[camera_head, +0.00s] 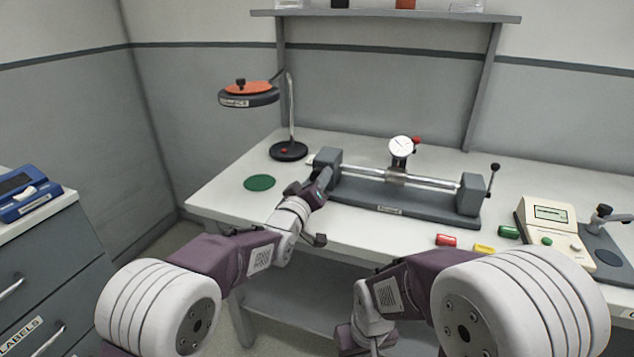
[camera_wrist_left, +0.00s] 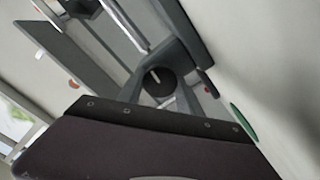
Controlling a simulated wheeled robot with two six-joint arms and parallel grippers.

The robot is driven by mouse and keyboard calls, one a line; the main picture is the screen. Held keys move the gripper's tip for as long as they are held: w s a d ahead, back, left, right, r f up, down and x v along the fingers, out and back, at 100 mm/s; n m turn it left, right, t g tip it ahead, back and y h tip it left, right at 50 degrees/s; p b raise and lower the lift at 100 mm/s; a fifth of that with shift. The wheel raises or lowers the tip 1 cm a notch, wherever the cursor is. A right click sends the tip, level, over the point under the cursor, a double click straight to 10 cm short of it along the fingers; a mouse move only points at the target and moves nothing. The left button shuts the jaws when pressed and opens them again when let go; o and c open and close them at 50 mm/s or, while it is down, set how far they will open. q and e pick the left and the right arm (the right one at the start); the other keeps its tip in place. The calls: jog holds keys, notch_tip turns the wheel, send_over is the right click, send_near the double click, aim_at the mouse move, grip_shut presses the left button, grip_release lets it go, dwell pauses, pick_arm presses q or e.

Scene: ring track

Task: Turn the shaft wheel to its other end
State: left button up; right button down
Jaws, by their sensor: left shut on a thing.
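The shaft rig stands on the bench, with a bright horizontal shaft (camera_head: 430,182) between two grey end blocks on a dark base (camera_head: 410,205). My left gripper (camera_head: 322,182) is at the rig's left end block and covers the shaft wheel there in the head view. In the left wrist view the shaft wheel (camera_wrist_left: 158,84) is a dark round disc with a pale mark, and the left gripper (camera_wrist_left: 160,98) is shut on it. The dial gauge (camera_head: 401,147) stands behind the shaft.
A lamp (camera_head: 288,150) and a green disc (camera_head: 259,183) are left of the rig. Red (camera_head: 446,240), yellow (camera_head: 484,249) and green (camera_head: 508,232) blocks lie in front right, beside a cream instrument (camera_head: 548,222). A black-knobbed lever (camera_head: 493,180) rises at the rig's right end.

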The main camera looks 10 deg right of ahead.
pick_arm(q)
jog(key=m+b, duration=0.1)
jog(key=m, duration=0.4)
jog(key=shift+f+m, duration=0.15)
jog(key=shift+m, duration=0.15)
jog(key=m, duration=0.5)
jog(key=shift+b, duration=0.35)
jog(key=shift+m, duration=0.3)
jog(key=o, duration=1.4)
jog(key=shift+c, duration=0.2)
jog(key=shift+s, duration=0.1)
jog(key=p+v, duration=0.1)
jog(key=v, duration=0.8)
